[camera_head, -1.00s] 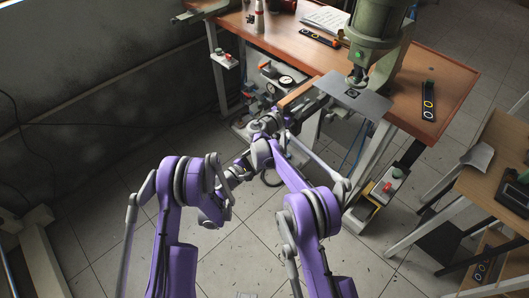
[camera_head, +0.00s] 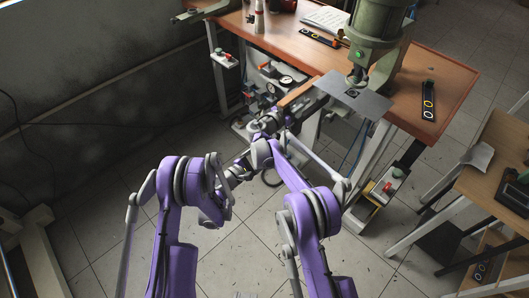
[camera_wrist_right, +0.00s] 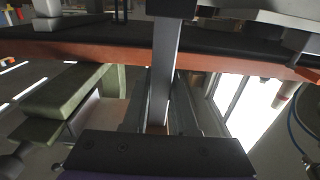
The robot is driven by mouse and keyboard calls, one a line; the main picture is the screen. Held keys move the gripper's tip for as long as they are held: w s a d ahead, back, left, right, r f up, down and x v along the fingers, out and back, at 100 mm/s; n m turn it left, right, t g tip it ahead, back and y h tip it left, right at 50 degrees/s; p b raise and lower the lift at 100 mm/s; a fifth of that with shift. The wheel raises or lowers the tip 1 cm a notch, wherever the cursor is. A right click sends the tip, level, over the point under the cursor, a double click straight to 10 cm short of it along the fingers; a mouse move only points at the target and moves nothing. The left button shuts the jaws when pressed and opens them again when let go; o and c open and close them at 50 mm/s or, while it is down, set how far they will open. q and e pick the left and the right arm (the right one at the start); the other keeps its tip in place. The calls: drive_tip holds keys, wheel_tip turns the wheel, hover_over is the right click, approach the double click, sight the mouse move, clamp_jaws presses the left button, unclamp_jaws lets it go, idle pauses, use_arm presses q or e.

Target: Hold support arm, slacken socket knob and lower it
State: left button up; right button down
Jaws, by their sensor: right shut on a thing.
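My right gripper (camera_head: 270,122) is at the near left corner of the workbench, below the press plate, and looks small and dark there. In the right wrist view its dark fingers (camera_wrist_right: 161,103) are shut on a long dark grey bar (camera_wrist_right: 168,65), which appears to be the support arm. The bar runs from the gripper past the bench edge. My left arm reaches in from the left to just below the right wrist; its gripper (camera_head: 240,168) is too small and overlapped to read. I cannot make out the socket knob among the dark parts there.
A green press (camera_head: 378,35) stands on the orange-brown workbench (camera_head: 452,72), with a grey metal plate (camera_head: 368,101) under it. A pressure gauge unit (camera_head: 286,80) sits left of the plate.

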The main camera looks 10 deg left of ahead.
drive_tip(key=shift+f, duration=0.15)
drive_tip(key=c, duration=0.6)
unclamp_jaws()
drive_tip(key=shift+a, duration=0.1)
drive_tip(key=v, duration=1.2)
